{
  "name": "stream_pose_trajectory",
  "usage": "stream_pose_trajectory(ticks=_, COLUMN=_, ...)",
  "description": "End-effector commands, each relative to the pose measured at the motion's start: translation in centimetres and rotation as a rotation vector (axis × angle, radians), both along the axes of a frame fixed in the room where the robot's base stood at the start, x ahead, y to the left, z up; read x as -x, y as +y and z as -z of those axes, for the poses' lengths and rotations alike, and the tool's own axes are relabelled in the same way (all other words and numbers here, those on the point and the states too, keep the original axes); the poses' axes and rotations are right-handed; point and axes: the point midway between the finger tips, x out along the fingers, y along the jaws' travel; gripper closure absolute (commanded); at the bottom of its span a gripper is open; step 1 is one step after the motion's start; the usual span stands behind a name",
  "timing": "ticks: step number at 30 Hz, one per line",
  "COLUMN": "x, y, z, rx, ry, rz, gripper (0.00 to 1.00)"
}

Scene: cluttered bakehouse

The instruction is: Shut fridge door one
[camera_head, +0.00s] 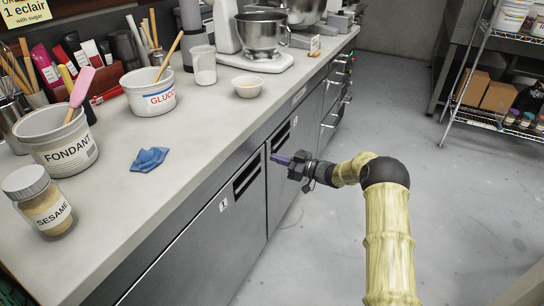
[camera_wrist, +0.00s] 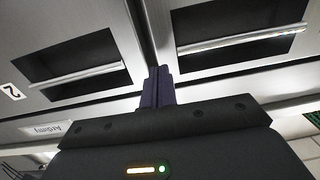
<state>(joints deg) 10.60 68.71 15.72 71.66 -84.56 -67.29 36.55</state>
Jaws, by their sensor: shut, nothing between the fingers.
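Fridge door one (camera_head: 215,240) is a grey metal front under the counter, with a "1" label and a dark recessed handle near its top. It looks about flush with the neighbouring front; a small gap cannot be ruled out. My gripper (camera_head: 281,159) is shut and empty, at handle height near the upright seam beside door one. In the wrist view, my gripper's fingertips (camera_wrist: 157,84) point at the seam between two recessed handles. The left panel there bears a "2" label (camera_wrist: 12,92). Whether the fingertips touch a door cannot be told.
Fridge door two (camera_head: 281,180) adjoins door one on the right. The counter (camera_head: 190,190) above holds a fondant tub (camera_head: 58,139), a sesame jar (camera_head: 38,200) and a blue cloth (camera_head: 149,159). Open grey floor (camera_head: 330,235) lies to the right, with a wire shelf (camera_head: 490,120) beyond.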

Motion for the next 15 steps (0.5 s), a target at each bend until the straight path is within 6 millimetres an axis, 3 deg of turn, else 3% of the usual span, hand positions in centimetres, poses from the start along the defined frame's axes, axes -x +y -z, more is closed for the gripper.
stream_pose_trajectory(ticks=3, x=0.9, y=-2.6, z=0.0, rx=0.004, ry=0.004, rz=0.005, gripper=1.0)
stream_pose_trajectory(ticks=15, x=4.1, y=-8.7, z=0.3, rx=0.004, ry=0.005, rz=-0.004, gripper=1.0)
